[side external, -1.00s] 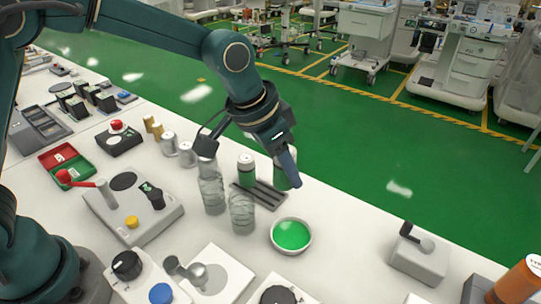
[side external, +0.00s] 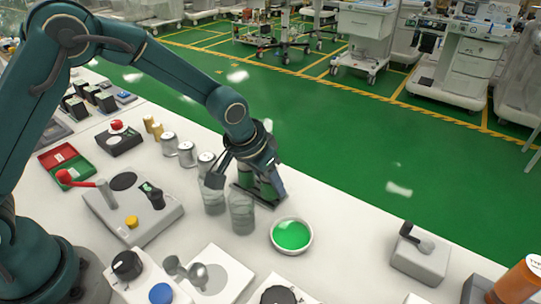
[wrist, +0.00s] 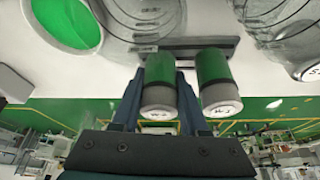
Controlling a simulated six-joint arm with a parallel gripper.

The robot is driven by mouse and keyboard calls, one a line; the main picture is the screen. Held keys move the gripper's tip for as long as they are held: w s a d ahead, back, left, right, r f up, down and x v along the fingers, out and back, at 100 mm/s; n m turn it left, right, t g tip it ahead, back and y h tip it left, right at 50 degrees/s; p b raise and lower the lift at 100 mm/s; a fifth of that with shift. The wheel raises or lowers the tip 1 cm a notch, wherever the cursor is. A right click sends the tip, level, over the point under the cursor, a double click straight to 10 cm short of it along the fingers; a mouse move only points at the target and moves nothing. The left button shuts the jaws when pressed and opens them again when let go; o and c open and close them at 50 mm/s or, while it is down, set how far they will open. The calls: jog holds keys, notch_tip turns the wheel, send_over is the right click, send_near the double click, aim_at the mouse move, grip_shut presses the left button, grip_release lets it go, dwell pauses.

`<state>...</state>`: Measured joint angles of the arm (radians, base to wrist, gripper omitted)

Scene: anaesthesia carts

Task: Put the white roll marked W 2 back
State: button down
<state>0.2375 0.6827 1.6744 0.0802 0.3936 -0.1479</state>
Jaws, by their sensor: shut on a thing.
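My gripper (side external: 262,190) points down at the dark slotted rack (side external: 240,201). In the wrist view, my gripper (wrist: 160,73) is shut on a roll (wrist: 160,92) with a green side and a pale end cap. Its small mark is blurred, seemingly W 2. A second, similar roll (wrist: 213,75) stands to its right at the rack (wrist: 222,45), outside my fingers. The held roll is upright, with its lower end at the rack; I cannot tell whether it touches it. In the side view my gripper hides much of both rolls.
Two clear jars (side external: 242,213) stand close in front of the rack. A green-filled round dish (side external: 291,235) is at its right front. Several silvery canisters (side external: 187,153) stand to the left. The table's back edge runs just behind the rack. Bare table lies right of the dish.

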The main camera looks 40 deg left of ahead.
jog(key=shift+f, duration=0.15)
jog(key=c, duration=0.7)
grip_release()
jog(key=shift+r, duration=0.4)
jog(key=d+v, duration=0.1)
jog(key=v, duration=1)
jog(key=s+a+r+n, duration=0.1)
jog(key=s+a, duration=0.3)
jog(key=s, duration=0.4)
jog(key=s+a+r+t, duration=0.1)
jog(key=s+a+r, duration=0.1)
jog(key=s+a, duration=0.3)
jog(key=shift+s+r+n+y, duration=0.2)
jog(key=shift+s+n+y, duration=0.15)
jog(key=shift+s, duration=2)
